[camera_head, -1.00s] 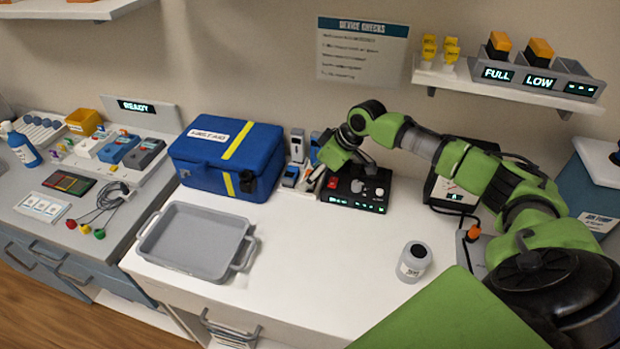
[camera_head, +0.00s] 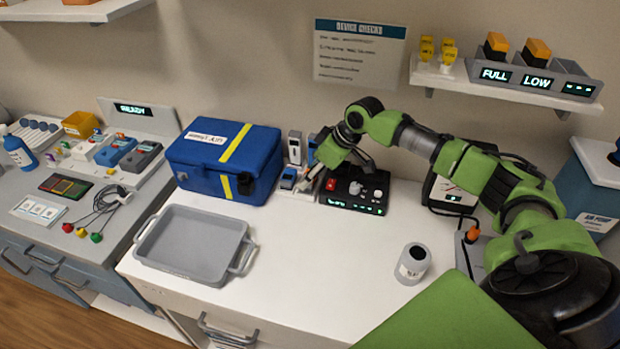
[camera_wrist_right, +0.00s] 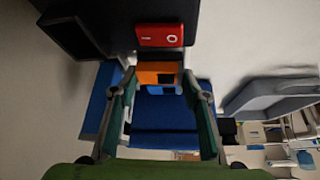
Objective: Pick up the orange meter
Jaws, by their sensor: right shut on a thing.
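The orange meter (camera_wrist_right: 158,68) shows in the right wrist view as an orange block with a dark face, between the fingertips of my right gripper (camera_wrist_right: 160,76). The gripper is shut on it. I cannot tell whether the meter is clear of the surface. My left gripper is in neither view.
The black console (camera_head: 356,191) with a red switch (camera_wrist_right: 160,35) is close to the fingers.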

